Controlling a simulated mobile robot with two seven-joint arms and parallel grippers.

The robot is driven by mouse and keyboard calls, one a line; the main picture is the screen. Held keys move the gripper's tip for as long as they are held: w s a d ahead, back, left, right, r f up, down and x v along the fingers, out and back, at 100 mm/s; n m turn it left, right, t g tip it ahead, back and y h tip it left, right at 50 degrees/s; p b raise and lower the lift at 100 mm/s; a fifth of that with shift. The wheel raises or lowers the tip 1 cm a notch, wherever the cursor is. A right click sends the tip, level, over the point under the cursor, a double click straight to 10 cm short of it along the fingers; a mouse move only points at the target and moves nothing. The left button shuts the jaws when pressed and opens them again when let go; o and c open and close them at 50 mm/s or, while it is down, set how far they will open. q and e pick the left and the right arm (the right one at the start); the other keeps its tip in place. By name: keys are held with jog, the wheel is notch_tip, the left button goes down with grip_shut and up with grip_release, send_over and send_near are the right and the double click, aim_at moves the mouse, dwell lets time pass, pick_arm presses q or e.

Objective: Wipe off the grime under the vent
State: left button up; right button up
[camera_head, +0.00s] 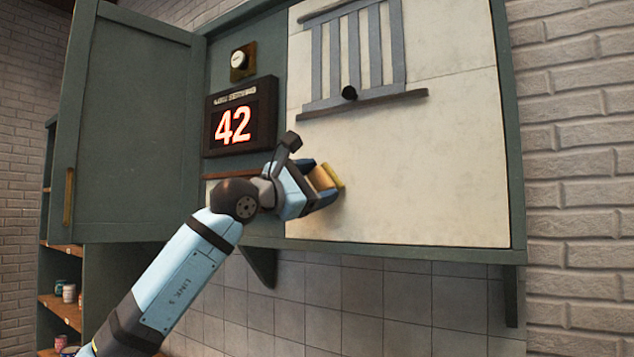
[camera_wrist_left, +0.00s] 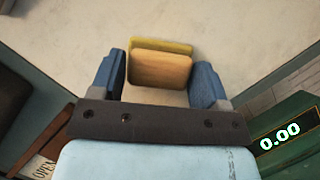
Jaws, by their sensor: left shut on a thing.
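The vent (camera_head: 358,52) is a grey slatted grille on the upper part of a cream panel (camera_head: 430,170), with a dark round knob at its lower edge. Below it the panel looks faintly mottled; I cannot make out a distinct grime patch. My left gripper (camera_head: 318,182) is at the panel's lower left, below the vent. It is shut on a tan block with a yellow pad (camera_head: 326,178), which also shows between the blue fingers in the left wrist view (camera_wrist_left: 160,70). The pad faces the panel; I cannot tell whether it touches. My right gripper is out of view.
A green cabinet door (camera_head: 130,130) stands open at the left. A display reading 42 (camera_head: 240,122) and a small dial (camera_head: 241,62) are left of the panel. A green box reading 0.00 (camera_wrist_left: 283,137) shows in the wrist view. Shelves with cups (camera_head: 68,292) are lower left.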

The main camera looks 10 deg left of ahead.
pick_arm(q)
jog(key=shift+s+a+f+b, duration=0.3)
jog(key=shift+s+b, duration=0.15)
jog(key=shift+b, duration=0.15)
jog(key=s, duration=0.1)
jog(key=s+a+b, duration=0.1)
jog(key=s, duration=0.1)
jog(key=s+b, duration=0.1)
jog(key=shift+s+a+r, duration=0.2)
jog(key=shift+a+r, duration=0.05)
jog(key=shift+a, duration=0.1)
jog(key=shift+s+a+b, duration=0.3)
jog(key=shift+s+b, duration=0.3)
jog(key=shift+s, duration=0.1)
jog(key=shift+s+a+b, duration=0.25)
jog(key=shift+s+b, duration=0.3)
jog(key=shift+s, duration=0.15)
